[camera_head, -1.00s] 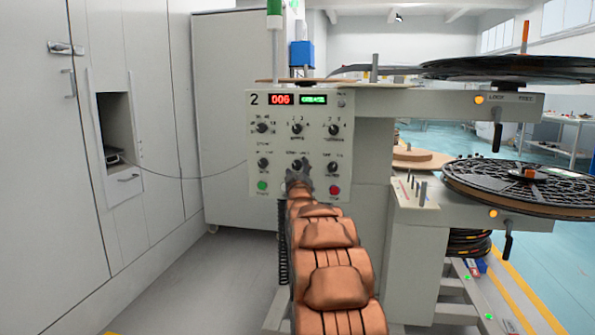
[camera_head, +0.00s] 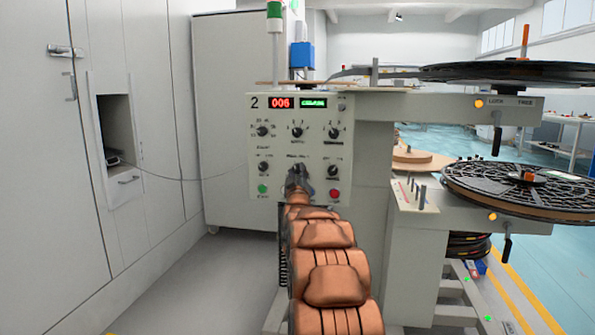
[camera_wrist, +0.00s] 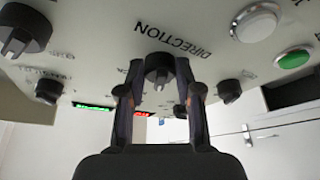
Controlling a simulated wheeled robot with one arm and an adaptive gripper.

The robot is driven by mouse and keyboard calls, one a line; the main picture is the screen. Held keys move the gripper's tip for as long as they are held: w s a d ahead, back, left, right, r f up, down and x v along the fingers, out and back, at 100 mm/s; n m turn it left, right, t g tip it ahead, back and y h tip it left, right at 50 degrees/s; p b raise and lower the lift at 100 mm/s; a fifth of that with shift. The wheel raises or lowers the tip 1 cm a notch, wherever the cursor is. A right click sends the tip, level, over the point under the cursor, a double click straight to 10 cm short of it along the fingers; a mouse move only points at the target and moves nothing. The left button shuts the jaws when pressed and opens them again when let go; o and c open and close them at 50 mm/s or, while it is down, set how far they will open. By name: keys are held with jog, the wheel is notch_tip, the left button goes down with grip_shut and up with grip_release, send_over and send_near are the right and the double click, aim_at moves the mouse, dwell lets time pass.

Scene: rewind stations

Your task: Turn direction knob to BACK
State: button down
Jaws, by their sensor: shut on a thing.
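The direction knob (camera_wrist: 159,70) is a dark round knob on the pale control panel (camera_head: 256,178). It sits beside the word DIRECTION, which appears upside down in the wrist view. My gripper (camera_wrist: 160,78) is shut on this knob, with one dark finger on each side of it. In the head view my gripper (camera_head: 298,178) is at the panel's lower middle and mostly hides the knob. I cannot read the knob's setting or a BACK mark.
Other dark knobs surround it, including one at the lower right (camera_head: 332,170). A green button (camera_head: 263,189) and a red button (camera_head: 335,194) flank my gripper. A red display (camera_head: 281,103) reads 006. Reels (camera_head: 520,187) stand at the right, grey cabinets (camera_head: 150,80) at the left.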

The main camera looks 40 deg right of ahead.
jog(key=m+p, duration=0.1)
jog(key=m+g+h+p, duration=0.1)
jog(key=m, duration=0.1)
jog(key=shift+w+a+r+m+h, duration=0.1)
jog(key=shift+w+m+h, duration=0.05)
jog(key=shift+m+h, duration=0.15)
jog(key=m+g+h+p, duration=0.1)
jog(key=m, duration=0.1)
jog(key=m+g+h+p, duration=0.1)
jog(key=m+p, duration=0.1)
jog(key=m, duration=0.1)
jog(key=shift+w+a, duration=0.15)
jog(key=m+g+p, duration=0.1)
jog(key=m, duration=0.2)
jog(key=m+g+h+p, duration=0.1)
jog(key=m+g, duration=0.1)
jog(key=m, duration=0.1)
jog(key=shift+w+f, duration=0.1)
jog(key=shift+f, duration=0.1)
jog(key=shift+m+h+p, duration=0.3)
jog(key=shift+m, duration=0.2)
jog(key=c, duration=0.8)
grip_release()
jog(key=shift+o, duration=0.2)
jog(key=shift+a, duration=0.1)
jog(key=v, duration=1.2)
jog(key=shift+r, duration=0.15)
